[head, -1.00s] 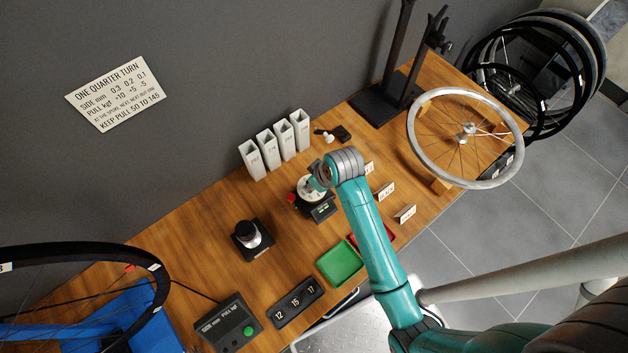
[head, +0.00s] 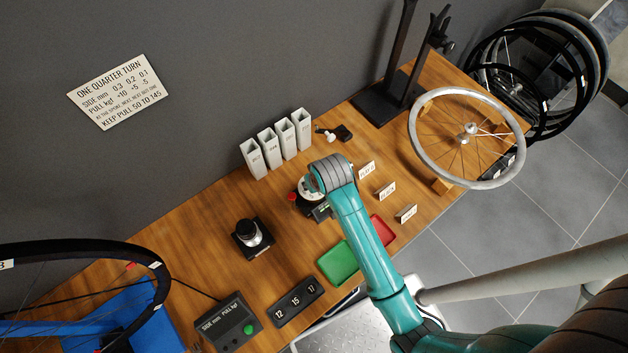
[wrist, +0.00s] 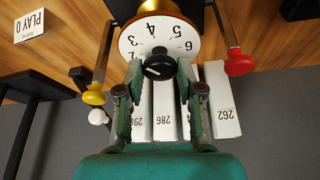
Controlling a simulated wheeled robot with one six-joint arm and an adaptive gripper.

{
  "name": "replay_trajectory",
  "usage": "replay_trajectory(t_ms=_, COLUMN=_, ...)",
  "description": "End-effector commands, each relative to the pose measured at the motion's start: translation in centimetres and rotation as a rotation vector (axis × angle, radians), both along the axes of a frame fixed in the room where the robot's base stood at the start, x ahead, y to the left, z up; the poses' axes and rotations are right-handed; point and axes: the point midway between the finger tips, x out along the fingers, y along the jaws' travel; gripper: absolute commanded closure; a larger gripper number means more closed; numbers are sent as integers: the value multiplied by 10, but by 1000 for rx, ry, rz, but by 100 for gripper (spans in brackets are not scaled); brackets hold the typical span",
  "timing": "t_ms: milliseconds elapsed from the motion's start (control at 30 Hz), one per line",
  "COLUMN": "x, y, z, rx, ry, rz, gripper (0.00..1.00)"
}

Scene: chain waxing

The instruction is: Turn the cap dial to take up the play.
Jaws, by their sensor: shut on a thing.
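The cap dial shows in the wrist view as a white numbered face (wrist: 140,42) with a black knob (wrist: 159,64) at its edge nearest me. A white pointer line marks the knob. My gripper (wrist: 160,78) has its two fingers on either side of this knob, shut on it. In the head view the white dial (head: 307,190) is partly covered by my wrist. The gripper's fingers are largely hidden there. A brass-coloured part (wrist: 160,8) stands behind the dial face.
A red-ended lever (wrist: 239,62) and a yellow-ended lever (wrist: 94,97) flank the dial. A "PLAY 0" card (wrist: 29,25) stands nearby. White labelled tubes (head: 285,139) stand by the wall. A green tray (head: 337,262) and a black-knobbed device (head: 250,237) are on the bench.

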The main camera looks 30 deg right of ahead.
Motion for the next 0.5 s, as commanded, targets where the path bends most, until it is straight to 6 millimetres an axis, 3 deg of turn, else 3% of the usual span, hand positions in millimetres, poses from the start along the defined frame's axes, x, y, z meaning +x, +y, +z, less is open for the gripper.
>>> replay_trajectory(t_ms=167, x=0, y=0, z=-1, rx=0, ry=2, rz=1, gripper=98)
replay_trajectory(t_ms=200, x=-1, y=0, z=-1, rx=0, ry=2, rz=1, gripper=56)
replay_trajectory(t_ms=267, x=0, y=0, z=-1, rx=0, ry=2, rz=1, gripper=41)
replay_trajectory(t_ms=500, x=0, y=0, z=0, rx=0, ry=1, rz=1, gripper=38)
